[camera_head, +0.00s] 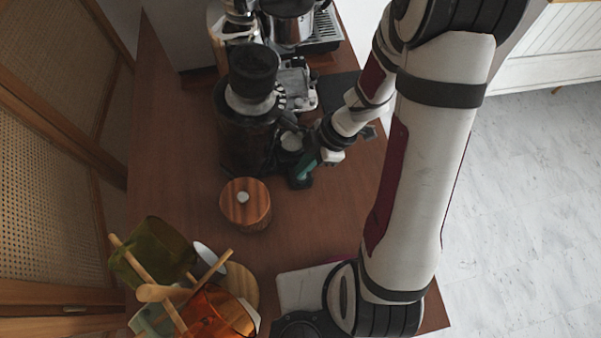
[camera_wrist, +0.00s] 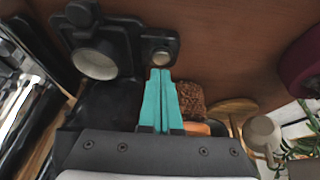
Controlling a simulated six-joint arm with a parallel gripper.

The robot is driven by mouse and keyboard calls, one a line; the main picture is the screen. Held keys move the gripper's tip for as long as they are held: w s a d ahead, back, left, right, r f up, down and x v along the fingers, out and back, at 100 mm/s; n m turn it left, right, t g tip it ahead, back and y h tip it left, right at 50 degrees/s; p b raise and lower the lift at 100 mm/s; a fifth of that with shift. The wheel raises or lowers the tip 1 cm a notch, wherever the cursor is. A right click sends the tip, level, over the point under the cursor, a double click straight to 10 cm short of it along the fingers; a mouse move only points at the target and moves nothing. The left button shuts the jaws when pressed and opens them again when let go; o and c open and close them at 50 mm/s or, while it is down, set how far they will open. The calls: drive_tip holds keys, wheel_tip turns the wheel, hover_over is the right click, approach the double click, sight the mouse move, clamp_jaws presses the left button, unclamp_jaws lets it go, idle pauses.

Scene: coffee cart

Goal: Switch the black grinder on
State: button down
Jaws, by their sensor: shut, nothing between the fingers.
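The black grinder (camera_head: 245,140) stands upright on the brown counter, with a dark hopper (camera_head: 253,70) on top. My gripper (camera_head: 303,166) is low at the grinder's right front side, its teal fingers partly hidden by my wrist. In the wrist view the two teal fingers (camera_wrist: 161,72) are pressed together with nothing between them. Their tips are right beside a small round metallic piece (camera_wrist: 160,58) on a black plate (camera_wrist: 125,40), which also bears a larger pale ring (camera_wrist: 95,60). I cannot tell whether the tips touch the small piece.
A round wooden lidded container (camera_head: 246,212) stands in front of the grinder. An orange cup (camera_head: 217,318), a green cup (camera_head: 155,255) and wooden utensils crowd the front left. A metal coffee machine (camera_head: 290,22) is behind. The counter (camera_head: 165,150) is clear to the grinder's left.

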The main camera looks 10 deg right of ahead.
drive_tip(key=shift+f, duration=0.85)
idle(0.5)
drive_tip(key=shift+r, duration=2.8)
